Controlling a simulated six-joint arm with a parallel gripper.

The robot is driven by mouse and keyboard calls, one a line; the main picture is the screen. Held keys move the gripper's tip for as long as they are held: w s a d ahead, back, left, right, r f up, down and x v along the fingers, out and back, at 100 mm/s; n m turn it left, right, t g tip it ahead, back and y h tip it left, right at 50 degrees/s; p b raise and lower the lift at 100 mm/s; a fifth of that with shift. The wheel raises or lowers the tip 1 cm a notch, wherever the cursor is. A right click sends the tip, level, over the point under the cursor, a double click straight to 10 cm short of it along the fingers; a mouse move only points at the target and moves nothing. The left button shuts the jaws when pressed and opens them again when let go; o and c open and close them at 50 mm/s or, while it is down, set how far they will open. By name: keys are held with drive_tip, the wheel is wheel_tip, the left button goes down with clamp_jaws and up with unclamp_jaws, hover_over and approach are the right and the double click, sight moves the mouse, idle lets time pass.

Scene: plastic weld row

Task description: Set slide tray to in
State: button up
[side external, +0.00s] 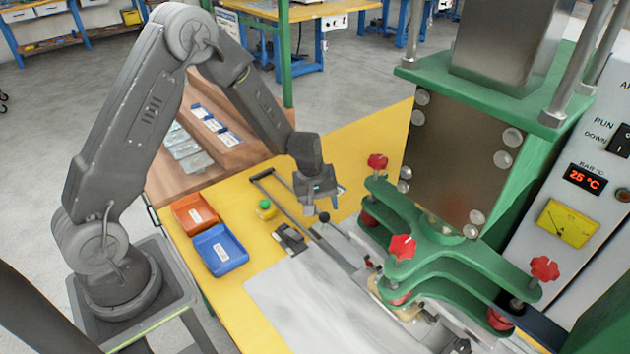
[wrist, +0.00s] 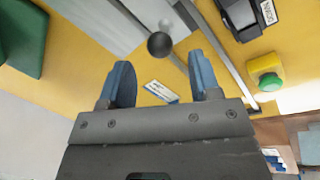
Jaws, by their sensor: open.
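My gripper (side external: 320,206) is open, with nothing between its blue fingers in the wrist view (wrist: 163,72). It hangs just above a black ball knob (side external: 324,217), which sits on a thin rod at the outer end of the slide by the press. In the wrist view the knob (wrist: 160,45) shows just beyond the fingertips, between their lines; I cannot tell if anything touches. Grey slide rails (side external: 290,208) run from a bracket at the table's far side toward the green press. The slide tray's inner part is hidden under the press.
The green press (side external: 440,240) with red knobs stands right of my gripper. A black switch (side external: 290,238) and a green button on a yellow box (side external: 265,209) lie left of the rails. Orange (side external: 195,213) and blue (side external: 220,250) bins sit farther left.

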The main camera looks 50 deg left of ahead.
sight(324, 214)
wheel_tip(324, 214, up, 10)
drive_tip(key=s+a, duration=0.1)
drive_tip(key=shift+s+f, duration=0.2)
drive_tip(key=shift+s, duration=0.15)
drive_tip(key=shift+f, duration=0.1)
drive_tip(key=f, duration=0.4)
drive_tip(key=w+d+f, duration=0.1)
drive_tip(key=f, duration=0.4)
drive_tip(key=w+f, duration=0.1)
drive_tip(key=f, duration=0.3)
drive_tip(key=shift+w+d+f, duration=0.15)
drive_tip(key=shift+d+f, duration=0.1)
clamp_jaws()
